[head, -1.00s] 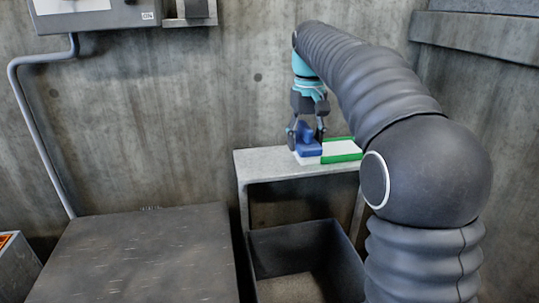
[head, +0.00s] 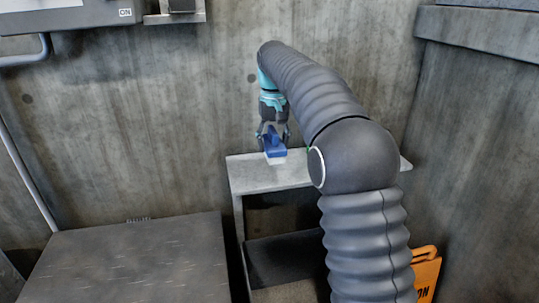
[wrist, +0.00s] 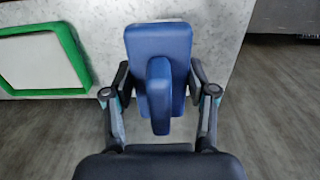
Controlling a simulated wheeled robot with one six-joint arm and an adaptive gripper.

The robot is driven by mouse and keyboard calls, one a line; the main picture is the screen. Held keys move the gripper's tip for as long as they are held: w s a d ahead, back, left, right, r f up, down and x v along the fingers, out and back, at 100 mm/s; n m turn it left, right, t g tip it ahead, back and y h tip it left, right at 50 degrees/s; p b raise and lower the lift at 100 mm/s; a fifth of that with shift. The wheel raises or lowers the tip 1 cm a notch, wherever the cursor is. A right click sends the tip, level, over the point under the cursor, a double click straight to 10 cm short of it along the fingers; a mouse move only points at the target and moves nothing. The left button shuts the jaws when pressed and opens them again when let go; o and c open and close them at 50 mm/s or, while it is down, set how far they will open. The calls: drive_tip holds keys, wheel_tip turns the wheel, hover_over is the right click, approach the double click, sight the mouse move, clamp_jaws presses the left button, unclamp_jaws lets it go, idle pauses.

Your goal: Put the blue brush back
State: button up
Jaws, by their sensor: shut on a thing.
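The blue brush (head: 277,149) has a flat blue block, a raised grip and pale bristles underneath. My gripper (head: 272,137) is shut on its grip, above the left part of a grey shelf (head: 262,176). I cannot tell whether the bristles touch the shelf. In the wrist view the brush (wrist: 158,40) is between the fingers, near the shelf edge. A green-outlined white rectangle (wrist: 40,28) is on the shelf to the left of the brush, apart from it. In the head view my arm hides nearly all of that outline.
A dark open bin (head: 285,258) stands under the shelf, partly hidden by my arm. A wide dark metal top (head: 130,262) is at the left. An orange sign (head: 426,275) stands at the lower right. A grey control box (head: 70,14) hangs on the back wall.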

sight(269, 128)
drive_tip(key=shift+w+a+f, duration=0.6)
drive_tip(key=shift+w+f, duration=0.05)
drive_tip(key=shift+w, duration=0.15)
drive_tip(key=shift+f+b, duration=0.4)
drive_tip(key=shift+f, duration=1.5)
drive_tip(key=shift+f, duration=0.1)
drive_tip(key=o, duration=1.1)
wheel_tip(269, 128, up, 11)
drive_tip(key=shift+p, duration=1)
drive_tip(key=shift+r, duration=0.55)
